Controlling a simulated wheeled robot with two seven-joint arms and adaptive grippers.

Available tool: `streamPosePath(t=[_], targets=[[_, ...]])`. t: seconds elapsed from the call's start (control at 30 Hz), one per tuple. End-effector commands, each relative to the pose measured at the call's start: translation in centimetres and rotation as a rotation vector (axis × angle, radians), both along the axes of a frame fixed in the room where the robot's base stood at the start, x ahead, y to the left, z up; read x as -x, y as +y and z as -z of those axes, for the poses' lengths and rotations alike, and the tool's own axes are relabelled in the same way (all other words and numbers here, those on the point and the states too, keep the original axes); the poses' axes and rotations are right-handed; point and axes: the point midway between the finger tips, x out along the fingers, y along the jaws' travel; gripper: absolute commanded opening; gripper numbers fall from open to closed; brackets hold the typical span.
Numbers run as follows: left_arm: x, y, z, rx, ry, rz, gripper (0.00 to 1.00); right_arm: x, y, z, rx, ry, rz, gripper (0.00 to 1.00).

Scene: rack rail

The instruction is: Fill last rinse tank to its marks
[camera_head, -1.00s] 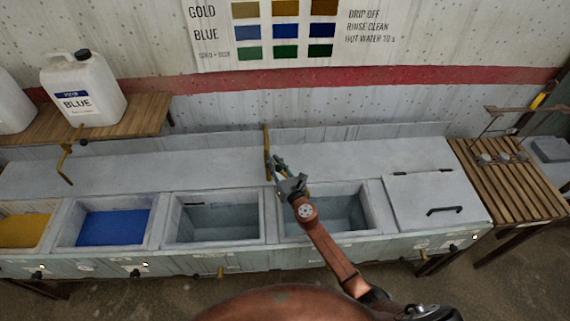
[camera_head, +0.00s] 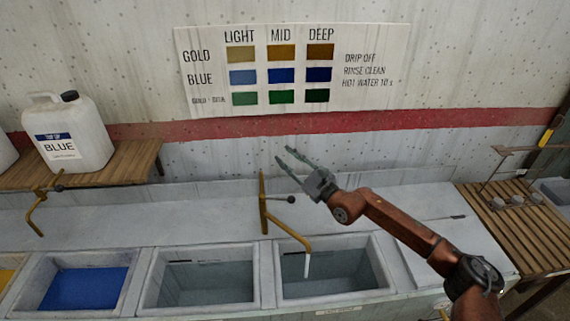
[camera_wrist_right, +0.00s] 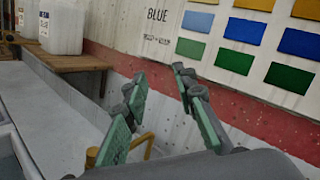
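The right open rinse tank (camera_head: 350,278) is grey, with clear liquid low inside. The brass tap (camera_head: 264,205) stands behind the tanks. Its spout hangs over this tank, and a short white stream (camera_head: 307,266) falls from it. The tap's dark-knobbed lever (camera_head: 290,199) points right. My right gripper (camera_head: 285,156) is open and empty, above and behind the tap, apart from the lever. In the right wrist view its green-padded fingers (camera_wrist_right: 160,108) are spread, with part of the brass tap (camera_wrist_right: 140,147) below. The fill marks are too small to read. My left gripper is out of view.
Another grey tank (camera_head: 200,285) and a blue dye tank (camera_head: 85,288) are to the left. A white BLUE jug (camera_head: 68,135) stands on a wooden shelf. A slatted wooden rack (camera_head: 515,230) is at right. The wall chart (camera_head: 290,70) hangs behind.

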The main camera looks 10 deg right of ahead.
Motion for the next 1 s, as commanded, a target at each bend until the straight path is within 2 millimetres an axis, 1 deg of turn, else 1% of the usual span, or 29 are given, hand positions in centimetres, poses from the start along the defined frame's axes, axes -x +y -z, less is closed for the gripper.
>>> streamPosePath(t=[0.2, 0.37, 0.47, 0.8, 1.0], targets=[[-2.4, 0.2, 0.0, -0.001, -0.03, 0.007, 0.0, 0.0, 0.0, 0.0, 0.0, 0.001, 0.0, 0.26], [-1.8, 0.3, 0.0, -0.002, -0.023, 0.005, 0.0, 0.6, -0.5, 0.3, -0.001, 0.002, 0.002, 0.26], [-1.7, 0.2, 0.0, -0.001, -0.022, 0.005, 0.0, 1.7, -1.3, 0.6, -0.002, 0.005, 0.001, 0.26], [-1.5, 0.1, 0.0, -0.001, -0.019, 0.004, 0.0, 7.4, -5.1, 1.5, 0.001, 0.002, 0.001, 0.26], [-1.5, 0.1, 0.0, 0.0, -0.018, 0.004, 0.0, 9.3, -6.5, 1.7, 0.002, 0.001, 0.001, 0.26]])
